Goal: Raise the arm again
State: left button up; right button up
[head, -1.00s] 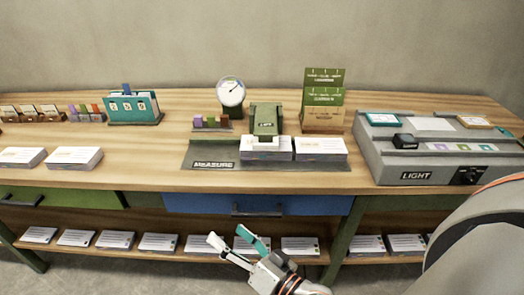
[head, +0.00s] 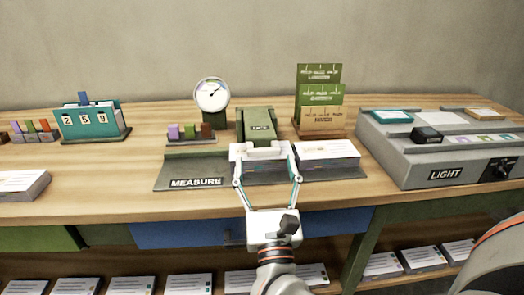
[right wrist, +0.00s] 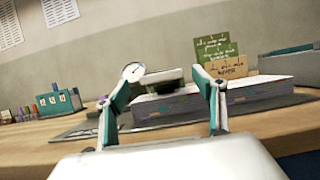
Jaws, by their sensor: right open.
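The green press arm (head: 257,124) of the MEASURE station stands on its grey-green base plate (head: 172,172). Its pale front bar (head: 262,152) is low over the left stack of sheets (head: 264,172) and appears to rest on it. My right gripper (head: 265,163) is open in front of the arm, its fingers spread to either side of the bar and stack. In the right wrist view the open fingers (right wrist: 160,78) frame the stack (right wrist: 165,106) and the dark arm end (right wrist: 165,78). Contact cannot be told. My left gripper is not in view.
A second stack (head: 327,160) sits right beside the first. A round dial (head: 211,95) and coloured tabs (head: 190,132) stand behind left. A green card holder (head: 320,105) is behind right. The LIGHT box (head: 440,165) is at the right. The space above the arm is clear.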

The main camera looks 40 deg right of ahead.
aim_at(264, 153)
jog(key=shift+x, duration=2.4)
jog(key=shift+f, duration=0.1)
